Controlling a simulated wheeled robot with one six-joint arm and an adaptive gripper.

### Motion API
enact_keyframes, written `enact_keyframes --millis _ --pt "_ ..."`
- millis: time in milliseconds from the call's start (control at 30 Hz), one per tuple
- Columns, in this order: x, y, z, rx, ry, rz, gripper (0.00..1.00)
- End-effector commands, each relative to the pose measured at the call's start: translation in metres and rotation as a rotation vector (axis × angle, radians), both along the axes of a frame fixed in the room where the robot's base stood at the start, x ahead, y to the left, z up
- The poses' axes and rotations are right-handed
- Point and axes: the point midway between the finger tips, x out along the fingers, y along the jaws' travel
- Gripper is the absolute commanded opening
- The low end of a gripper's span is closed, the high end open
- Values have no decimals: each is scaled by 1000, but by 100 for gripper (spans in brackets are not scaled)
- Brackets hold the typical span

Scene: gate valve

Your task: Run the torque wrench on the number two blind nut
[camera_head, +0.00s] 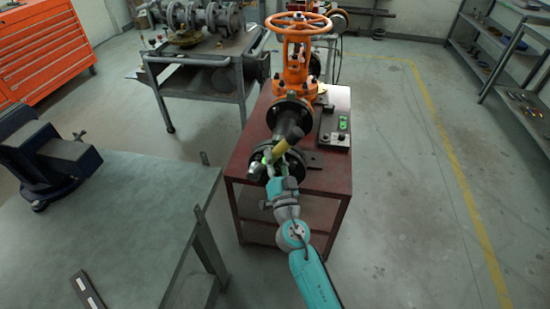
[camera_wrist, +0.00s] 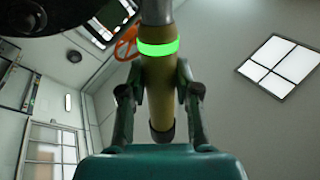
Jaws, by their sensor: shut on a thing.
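The torque wrench (camera_head: 281,147) has a yellowish handle and a glowing green band. My gripper (camera_head: 280,163) is shut on it in front of the valve. In the wrist view the wrench (camera_wrist: 161,85) stands between the two fingers of my gripper (camera_wrist: 158,98), its dark handle end toward the palm and its grey shaft running out of the top. The orange gate valve (camera_head: 296,72) has a handwheel on top and dark flanges (camera_head: 262,164) at its near end. The number two blind nut cannot be told apart; the wrench and gripper cover part of the near flange.
The valve stands on a dark red table (camera_head: 240,150). A black case or plate with a green item (camera_head: 340,126) lies right of the valve. A grey workbench (camera_head: 130,215) with a blue vise (camera_head: 50,160) is at left. Open floor (camera_head: 410,180) lies right, before shelves (camera_head: 510,60).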

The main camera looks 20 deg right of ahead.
Motion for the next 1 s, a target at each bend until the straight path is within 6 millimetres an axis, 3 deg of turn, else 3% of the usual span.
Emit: enact_keyframes --millis 1000 --pt "23 -17 3 -1 -4 -1 0"
